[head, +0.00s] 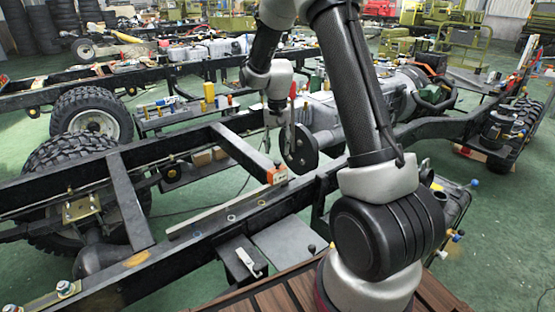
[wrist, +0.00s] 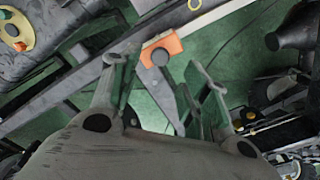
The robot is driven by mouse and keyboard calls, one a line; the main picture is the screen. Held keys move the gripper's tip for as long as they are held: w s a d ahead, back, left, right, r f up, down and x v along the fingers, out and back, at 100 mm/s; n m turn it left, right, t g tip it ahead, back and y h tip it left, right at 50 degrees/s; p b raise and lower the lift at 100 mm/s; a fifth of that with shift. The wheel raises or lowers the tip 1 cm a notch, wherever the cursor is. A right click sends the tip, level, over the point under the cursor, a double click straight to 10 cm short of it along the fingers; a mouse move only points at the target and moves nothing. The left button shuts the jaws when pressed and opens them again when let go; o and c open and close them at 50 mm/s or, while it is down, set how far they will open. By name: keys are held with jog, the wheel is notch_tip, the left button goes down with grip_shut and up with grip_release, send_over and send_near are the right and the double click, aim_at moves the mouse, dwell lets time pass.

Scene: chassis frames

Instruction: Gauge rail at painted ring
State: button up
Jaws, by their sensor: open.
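A small orange-and-white block (head: 277,175), which may be the gauge, sits where a dark cross member meets the long dark chassis rail (head: 190,250). In the wrist view this orange block (wrist: 174,45) has a round dark knob and lies between my fingertips, below them. My gripper (head: 275,138) hangs above the block, open and empty; its two spread fingers show in the wrist view (wrist: 163,66). Small painted rings mark the rail top, one bluish ring (head: 231,217) and another ring (head: 262,202) nearer the block. A ring (wrist: 194,4) shows at the top of the wrist view.
A flat grey bar (head: 215,212) lies along the rail. A dark box with a light lever (head: 247,262) is beside the rail in front. A large tyre (head: 75,165) stands left. A second chassis with parts lies behind. Green floor shows between the rails.

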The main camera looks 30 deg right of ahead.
aim_at(277, 162)
notch_tip(277, 162, down, 6)
jog(key=shift+r, duration=0.15)
grip_shut()
